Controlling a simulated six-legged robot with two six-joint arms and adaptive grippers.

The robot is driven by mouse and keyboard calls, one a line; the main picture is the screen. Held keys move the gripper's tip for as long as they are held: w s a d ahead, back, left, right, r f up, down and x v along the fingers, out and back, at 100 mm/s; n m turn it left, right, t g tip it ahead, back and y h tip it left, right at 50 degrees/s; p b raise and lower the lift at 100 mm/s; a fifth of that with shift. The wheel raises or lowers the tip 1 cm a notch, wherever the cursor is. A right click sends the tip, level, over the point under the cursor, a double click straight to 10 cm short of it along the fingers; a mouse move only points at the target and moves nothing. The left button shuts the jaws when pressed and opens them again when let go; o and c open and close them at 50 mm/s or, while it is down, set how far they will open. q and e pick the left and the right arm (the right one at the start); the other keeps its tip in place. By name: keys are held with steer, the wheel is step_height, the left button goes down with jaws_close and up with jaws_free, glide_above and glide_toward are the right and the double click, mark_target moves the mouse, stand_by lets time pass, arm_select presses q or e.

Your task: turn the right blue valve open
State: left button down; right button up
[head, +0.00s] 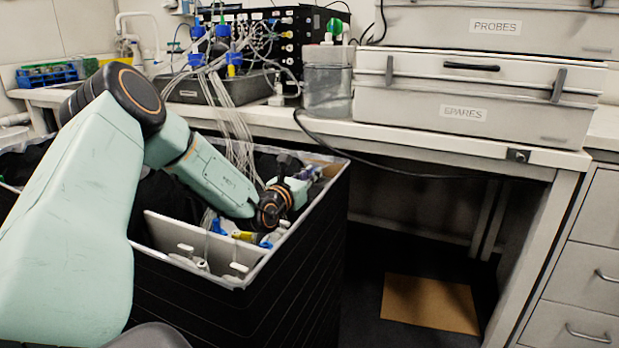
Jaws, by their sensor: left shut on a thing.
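Two small blue valve parts show inside the open black-sided bin (300,262): a left one (216,227) and a right blue valve (267,244) by the bin's near right rim. My left arm reaches over the bin from the left. Its wrist is bent down at the right side, and my left gripper (268,232) is low beside the right blue valve, shut on it. The fingers are small and mostly hidden by the wrist, so the valve's angle is unclear. My right gripper is out of view.
Thin tubes run from the black instrument box (270,35) on the bench down into the bin. A clear container (327,85) and a grey case marked SPARES (470,100) stand on the bench. A cardboard sheet (430,303) lies on the floor beneath.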

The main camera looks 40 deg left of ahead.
arm_select(q)
steer(key=shift+d+n+y, duration=0.15)
steer(key=shift+n+y, duration=0.35)
steer(key=shift+y, duration=0.3)
steer(key=c, duration=1.4)
jaws_free()
steer(key=shift+o, duration=0.2)
steer(key=v, duration=0.7)
steer(key=shift+s+r, duration=0.15)
steer(key=shift+r, duration=0.05)
steer(key=shift+d, duration=0.1)
